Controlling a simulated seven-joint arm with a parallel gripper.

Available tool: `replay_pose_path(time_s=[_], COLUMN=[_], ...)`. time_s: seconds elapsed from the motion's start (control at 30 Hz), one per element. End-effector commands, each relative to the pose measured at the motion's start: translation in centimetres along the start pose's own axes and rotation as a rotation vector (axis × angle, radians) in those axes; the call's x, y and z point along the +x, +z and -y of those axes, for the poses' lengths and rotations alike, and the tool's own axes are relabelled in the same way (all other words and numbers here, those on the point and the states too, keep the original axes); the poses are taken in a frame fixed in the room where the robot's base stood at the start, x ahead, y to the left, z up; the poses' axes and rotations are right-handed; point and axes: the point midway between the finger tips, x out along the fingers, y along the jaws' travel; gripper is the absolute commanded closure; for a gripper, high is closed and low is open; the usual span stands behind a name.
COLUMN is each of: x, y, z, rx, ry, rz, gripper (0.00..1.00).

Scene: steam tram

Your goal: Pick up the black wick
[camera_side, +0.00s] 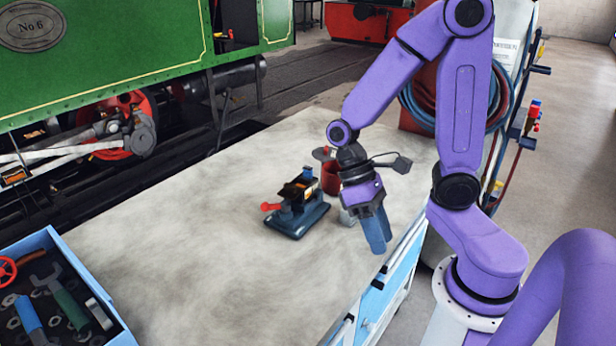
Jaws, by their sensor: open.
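My gripper (377,245) points down with blue fingers, to the right of the blue vise-like stand and near the table's right edge. Its jaws are open, and I see nothing between them. The blue stand (297,222) has a red-knobbed handle on its left. A small dark piece (297,190) with a brownish patch sits at its top. I cannot tell whether this piece is the black wick, and no other clear wick shows.
The pale worktop (200,230) is clear to the left of the stand. A blue tray (105,305) with wrenches and nuts is at the lower left. A green steam tram (130,45) stands behind the table. Hoses (420,115) hang at the right.

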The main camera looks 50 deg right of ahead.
Motion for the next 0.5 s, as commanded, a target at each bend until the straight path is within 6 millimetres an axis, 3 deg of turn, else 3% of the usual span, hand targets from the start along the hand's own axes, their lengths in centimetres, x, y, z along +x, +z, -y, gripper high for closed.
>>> replay_pose_path(time_s=[0.5], x=[-1.6], y=[-4.1], z=[0.4], rx=[0.519], ry=[-0.584], rz=[0.138], gripper=[0.57])
